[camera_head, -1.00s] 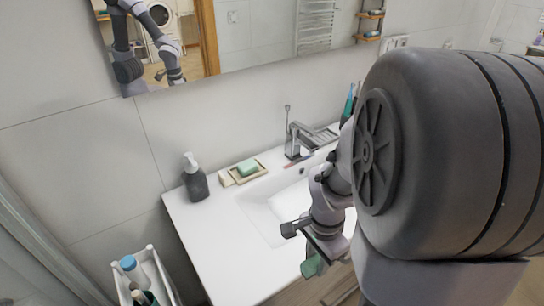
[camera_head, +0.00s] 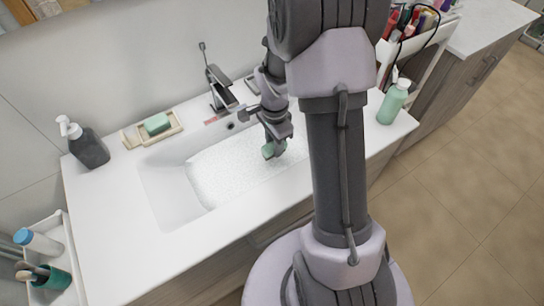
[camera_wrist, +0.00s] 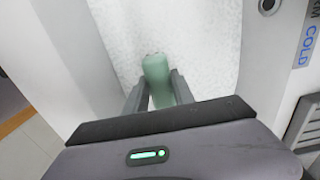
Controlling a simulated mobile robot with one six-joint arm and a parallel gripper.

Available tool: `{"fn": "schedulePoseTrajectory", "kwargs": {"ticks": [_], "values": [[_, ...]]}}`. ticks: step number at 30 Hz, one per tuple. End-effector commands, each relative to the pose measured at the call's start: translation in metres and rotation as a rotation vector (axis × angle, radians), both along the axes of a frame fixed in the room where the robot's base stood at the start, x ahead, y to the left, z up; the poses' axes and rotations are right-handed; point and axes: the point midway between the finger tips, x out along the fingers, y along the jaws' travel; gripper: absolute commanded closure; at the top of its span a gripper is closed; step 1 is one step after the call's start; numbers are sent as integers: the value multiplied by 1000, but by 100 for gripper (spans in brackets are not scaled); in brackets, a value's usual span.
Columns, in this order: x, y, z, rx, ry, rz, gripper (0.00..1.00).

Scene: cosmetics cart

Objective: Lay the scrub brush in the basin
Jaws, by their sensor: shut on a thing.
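The scrub brush (camera_head: 268,151) is green; only a small part shows below my gripper (camera_head: 276,138) in the head view. In the wrist view the brush (camera_wrist: 156,72) is a pale green block between the two dark fingers of my gripper (camera_wrist: 160,93), which is shut on it. The white basin (camera_head: 162,192) is under and around the brush, and its floor looks white and speckled. The brush is over the right part of the basin. I cannot tell whether it touches the basin's floor.
The faucet (camera_head: 218,85) stands behind the basin. A dark soap dispenser (camera_head: 88,148) and a soap dish (camera_head: 172,128) with green soap are at the left. A green bottle (camera_head: 394,102) stands at the right. The left half of the basin is clear.

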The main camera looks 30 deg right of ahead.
Motion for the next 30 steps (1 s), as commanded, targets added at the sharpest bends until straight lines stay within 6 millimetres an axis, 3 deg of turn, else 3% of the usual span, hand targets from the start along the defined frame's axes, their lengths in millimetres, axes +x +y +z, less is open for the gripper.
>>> {"fn": "schedulePoseTrajectory", "kwargs": {"ticks": [9,19,20,22,30], "values": [[-1,0,-53,0,1,-1,100],[0,-1,-55,0,-1,-1,100],[0,0,-54,0,-1,-1,64],[0,0,-53,0,-1,-1,50],[0,-1,-53,0,-1,-1,48]]}}
